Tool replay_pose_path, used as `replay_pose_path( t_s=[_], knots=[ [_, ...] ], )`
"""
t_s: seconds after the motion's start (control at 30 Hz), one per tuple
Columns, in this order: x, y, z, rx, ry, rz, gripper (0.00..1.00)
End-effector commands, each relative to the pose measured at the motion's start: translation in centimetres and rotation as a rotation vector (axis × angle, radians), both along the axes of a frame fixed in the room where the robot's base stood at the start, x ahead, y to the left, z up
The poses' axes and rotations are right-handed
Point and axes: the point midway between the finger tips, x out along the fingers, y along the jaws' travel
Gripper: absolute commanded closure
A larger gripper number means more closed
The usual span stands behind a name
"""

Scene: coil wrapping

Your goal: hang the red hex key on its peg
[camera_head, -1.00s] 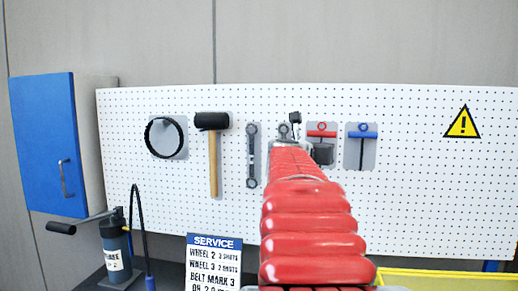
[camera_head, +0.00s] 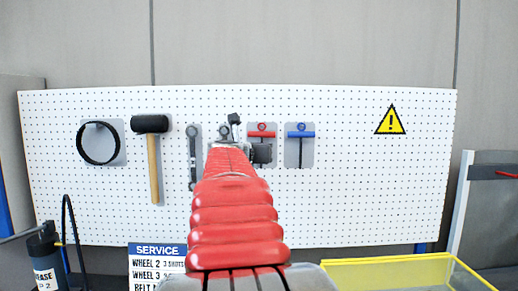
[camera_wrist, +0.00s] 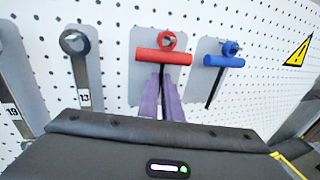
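The red hex key (camera_head: 262,134) is a T-handle key in front of a grey backing plate on the pegboard. In the wrist view its red bar handle (camera_wrist: 163,57) lies nearly level, with its dark shaft pointing down. The red ring above the bar sits at the peg (camera_wrist: 168,41), and the peg's end shows in the ring. My gripper (camera_wrist: 160,84) has its two purple fingers just below the bar, close on either side of the shaft, and looks shut on it. The fingers hide part of the shaft. In the head view my arm covers the space below the key.
The blue hex key (camera_head: 301,134) hangs close on the right. A wrench (camera_wrist: 76,50) hangs close on the left, with a hammer (camera_head: 152,125) and a black ring (camera_head: 82,143) further left. A yellow-edged tray (camera_head: 400,259) stands low at right.

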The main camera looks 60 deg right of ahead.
Motion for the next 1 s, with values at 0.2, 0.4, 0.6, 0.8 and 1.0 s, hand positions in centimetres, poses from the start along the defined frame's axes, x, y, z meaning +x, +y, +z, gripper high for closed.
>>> replay_pose_path(
  t_s=[0.2, 0.4, 0.6, 0.8, 1.0],
  knots=[
    [0.1, 0.0, -0.2, 0.003, 0.002, 0.003, 0.94],
    [0.1, 0.0, -0.1, 0.002, 0.001, 0.001, 0.8],
    [0.0, 0.0, -0.1, 0.001, 0.001, 0.0, 0.73],
    [0.0, 0.1, -0.1, 0.001, 0.0, 0.0, 0.73],
    [-0.1, 1.3, 0.1, 0.0, 0.0, 0.0, 0.73]
  ],
)
